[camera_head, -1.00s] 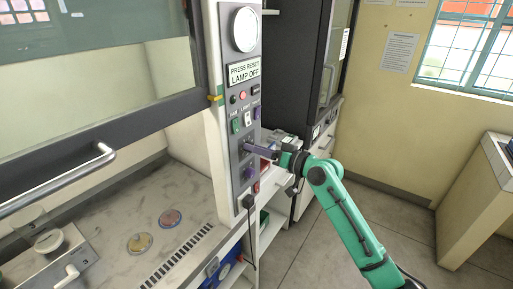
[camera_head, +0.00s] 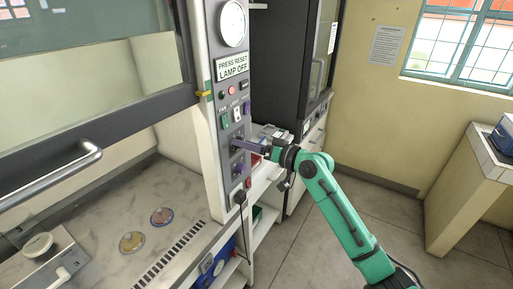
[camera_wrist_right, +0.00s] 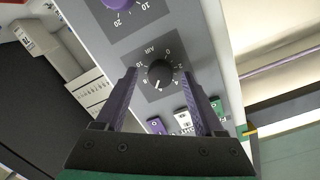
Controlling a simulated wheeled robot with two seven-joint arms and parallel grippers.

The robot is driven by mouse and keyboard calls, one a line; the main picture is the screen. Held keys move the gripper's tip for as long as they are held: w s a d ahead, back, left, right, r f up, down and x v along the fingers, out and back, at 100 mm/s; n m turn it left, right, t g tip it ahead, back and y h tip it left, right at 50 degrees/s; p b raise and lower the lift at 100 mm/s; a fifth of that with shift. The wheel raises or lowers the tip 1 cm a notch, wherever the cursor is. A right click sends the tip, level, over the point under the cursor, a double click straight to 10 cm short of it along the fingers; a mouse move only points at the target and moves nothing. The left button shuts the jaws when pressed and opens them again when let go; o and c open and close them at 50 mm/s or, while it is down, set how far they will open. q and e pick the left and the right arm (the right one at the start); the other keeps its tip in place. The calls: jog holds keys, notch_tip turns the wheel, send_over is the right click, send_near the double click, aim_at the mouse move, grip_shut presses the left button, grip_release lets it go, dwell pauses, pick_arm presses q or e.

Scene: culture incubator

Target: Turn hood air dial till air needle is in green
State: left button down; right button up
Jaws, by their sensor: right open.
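The air dial (camera_wrist_right: 157,75) is a black knob with a white mark on a dark numbered plate in the right wrist view. My right gripper (camera_wrist_right: 158,73) is open, with one purple finger on each side of the knob; I cannot tell whether they touch it. My left gripper is out of view.
A purple knob (camera_head: 239,169) is below the dial, and rocker switches (camera_head: 225,120) are above it. The hood's dark sash with its metal handle (camera_head: 50,178) is at left. Two dishes (camera_head: 132,241) lie on the hood's worktop. A dark cabinet (camera_head: 283,60) stands behind my right arm.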

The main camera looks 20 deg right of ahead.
jog(key=f+b+v, duration=0.1)
jog(key=b+v, duration=0.5)
jog(key=v, duration=0.8)
jog(key=shift+d+r, duration=0.15)
jog(key=shift+r, duration=0.35)
jog(key=shift+s, duration=0.15)
